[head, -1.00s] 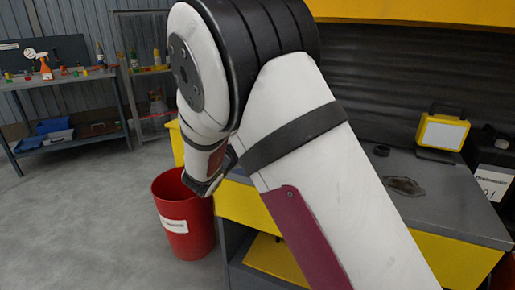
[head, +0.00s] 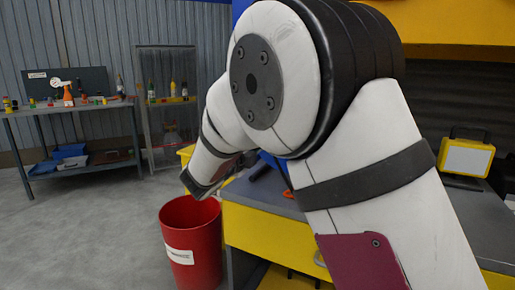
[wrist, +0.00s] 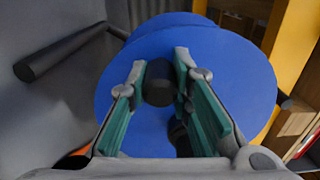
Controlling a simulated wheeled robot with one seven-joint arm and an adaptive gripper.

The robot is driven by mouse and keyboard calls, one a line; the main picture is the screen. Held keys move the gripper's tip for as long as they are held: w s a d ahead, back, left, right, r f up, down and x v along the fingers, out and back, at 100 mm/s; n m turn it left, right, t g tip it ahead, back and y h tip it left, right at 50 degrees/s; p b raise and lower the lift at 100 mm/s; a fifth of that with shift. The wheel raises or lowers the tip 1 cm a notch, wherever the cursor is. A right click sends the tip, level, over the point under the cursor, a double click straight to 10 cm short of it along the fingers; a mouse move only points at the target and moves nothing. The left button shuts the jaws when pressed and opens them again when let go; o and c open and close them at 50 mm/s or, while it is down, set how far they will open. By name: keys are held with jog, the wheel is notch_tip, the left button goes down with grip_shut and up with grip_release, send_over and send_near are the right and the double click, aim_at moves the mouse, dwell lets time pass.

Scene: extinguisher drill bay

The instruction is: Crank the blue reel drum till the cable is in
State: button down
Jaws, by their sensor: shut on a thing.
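The blue reel drum (wrist: 240,85) fills the middle of the wrist view, its round flat face toward the camera. A dark round crank knob (wrist: 160,82) stands out in front of that face. My gripper (wrist: 163,74) has its two green-padded fingers on either side of the knob, shut on it. In the head view my arm hides the gripper and most of the reel; only a bit of blue shows beside the arm. An orange patch (wrist: 72,160) shows low left in the wrist view; I cannot tell whether it is cable.
A yellow-framed lamp (head: 467,157) is on the bench at right. A dark bar (wrist: 60,52) juts out left of the drum. Open floor lies at left, before a shelf (head: 75,111).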

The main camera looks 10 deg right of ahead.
jog(key=shift+a, duration=0.1)
jog(key=c, duration=1.4)
grip_release()
jog(key=shift+c, duration=0.2)
jog(key=v, duration=1.2)
